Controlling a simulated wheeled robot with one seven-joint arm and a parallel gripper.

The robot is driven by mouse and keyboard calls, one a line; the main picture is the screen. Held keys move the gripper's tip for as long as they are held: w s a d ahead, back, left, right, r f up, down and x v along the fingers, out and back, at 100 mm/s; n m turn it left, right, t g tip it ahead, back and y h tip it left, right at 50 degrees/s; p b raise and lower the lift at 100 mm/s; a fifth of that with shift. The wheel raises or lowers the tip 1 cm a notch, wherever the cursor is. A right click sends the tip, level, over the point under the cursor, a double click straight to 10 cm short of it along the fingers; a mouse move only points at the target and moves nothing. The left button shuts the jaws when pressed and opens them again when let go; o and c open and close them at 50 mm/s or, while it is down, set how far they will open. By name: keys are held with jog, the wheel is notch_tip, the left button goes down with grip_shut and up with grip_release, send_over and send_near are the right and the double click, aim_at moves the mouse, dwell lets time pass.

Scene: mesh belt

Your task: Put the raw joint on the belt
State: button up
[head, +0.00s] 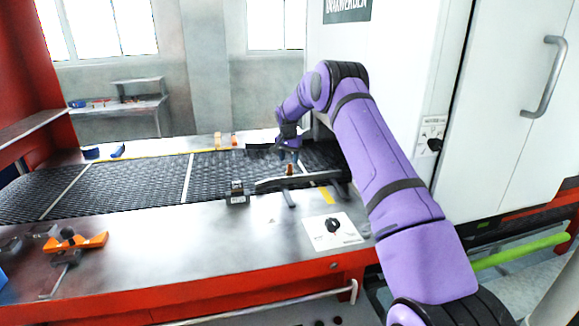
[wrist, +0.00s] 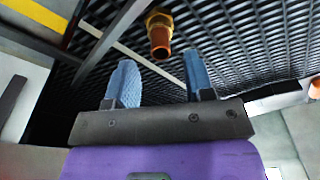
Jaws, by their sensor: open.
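The joint, a brass hex nut with a copper pipe end, shows in the wrist view (wrist: 160,36) against the black mesh belt (wrist: 240,40). It appears to stand on the belt, just beyond and between my fingertips, with a visible gap. In the head view the joint (head: 289,169) is a small orange-brown piece beside a dark guide bar, near the belt's right end. My gripper (wrist: 160,72) has two blue fingers spread apart with nothing between them. In the head view my gripper (head: 292,154) hangs over the belt (head: 130,183) just behind the joint.
The dark guide bar (head: 298,181) lies along the near belt edge. A small dark block (head: 237,194) stands left of it. An orange clamp (head: 75,240) sits on the near ledge. Orange pieces (head: 218,140) stand on the far ledge. A white cabinet (head: 400,70) closes the right side.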

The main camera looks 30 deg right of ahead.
jog(key=s+a+r+n, duration=0.1)
jog(key=s+a+r, duration=0.2)
jog(key=r, duration=0.4)
jog(key=s+a+r+n+t, duration=0.1)
jog(key=s+a+r, duration=0.15)
jog(key=r, duration=0.55)
jog(key=s+a+r, duration=0.2)
jog(key=s+r, duration=0.2)
jog(key=r, duration=0.3)
jog(key=s+a+r+n+t, duration=0.1)
jog(key=s+a+r, duration=0.2)
jog(key=s+r, duration=0.3)
jog(key=s+a+r+n, duration=0.2)
jog(key=s+a+r, duration=0.15)
jog(key=s, duration=0.35)
jog(key=s+a+r+n+t, duration=0.1)
jog(key=s+a, duration=0.2)
jog(key=s, duration=0.7)
jog(key=s+a+r+n, duration=0.1)
jog(key=s+a, duration=0.1)
jog(key=s, duration=0.8)
jog(key=s+a+f+n, duration=0.1)
jog(key=s+f, duration=0.1)
jog(key=s, duration=0.5)
jog(key=s+a+f+n+t+y, duration=0.1)
jog(key=s+f+n, duration=0.1)
jog(key=s, duration=0.6)
jog(key=shift+s+a+f, duration=0.2)
jog(key=shift+a+f, duration=0.2)
jog(key=shift+f, duration=0.4)
